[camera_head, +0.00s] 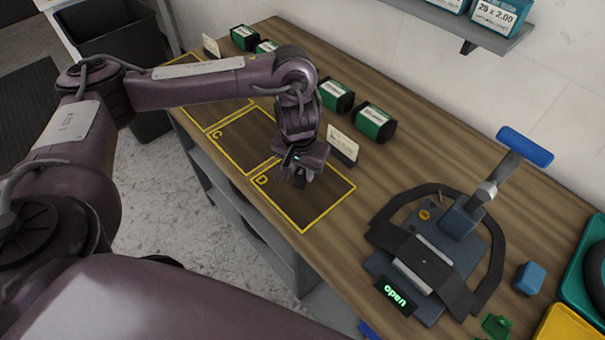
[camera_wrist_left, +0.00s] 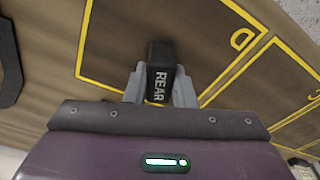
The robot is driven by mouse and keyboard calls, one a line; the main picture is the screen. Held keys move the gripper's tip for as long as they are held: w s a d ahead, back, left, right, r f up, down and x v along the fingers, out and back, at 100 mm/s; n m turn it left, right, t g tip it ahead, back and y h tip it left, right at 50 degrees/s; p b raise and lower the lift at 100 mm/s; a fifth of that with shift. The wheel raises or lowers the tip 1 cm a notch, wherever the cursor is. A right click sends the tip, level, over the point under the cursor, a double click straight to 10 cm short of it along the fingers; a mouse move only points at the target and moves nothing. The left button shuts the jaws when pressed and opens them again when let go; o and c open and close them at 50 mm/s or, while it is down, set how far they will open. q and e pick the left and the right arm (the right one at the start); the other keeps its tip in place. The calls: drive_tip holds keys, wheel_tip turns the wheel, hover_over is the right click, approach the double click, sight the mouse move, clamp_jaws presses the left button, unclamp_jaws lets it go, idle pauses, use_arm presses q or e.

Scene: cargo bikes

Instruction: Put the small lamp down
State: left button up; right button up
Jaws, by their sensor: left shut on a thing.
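In the head view the left gripper (camera_head: 302,176) points down over the yellow-outlined square marked D (camera_head: 315,205) on the wooden bench. The lamp is mostly hidden there by the gripper, and I cannot tell whether it touches the bench. My right gripper is not in view.
The square marked C (camera_head: 240,140) lies beside D. A small card (camera_head: 343,145) stands behind D, with green boxes (camera_head: 372,122) farther back. A clamp fixture (camera_head: 435,255) with a display reading "open" (camera_head: 396,296) stands to the right. Bare bench lies between.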

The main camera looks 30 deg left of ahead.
use_arm(q)
drive_tip(key=shift+f, duration=0.45)
drive_tip(key=o, duration=1)
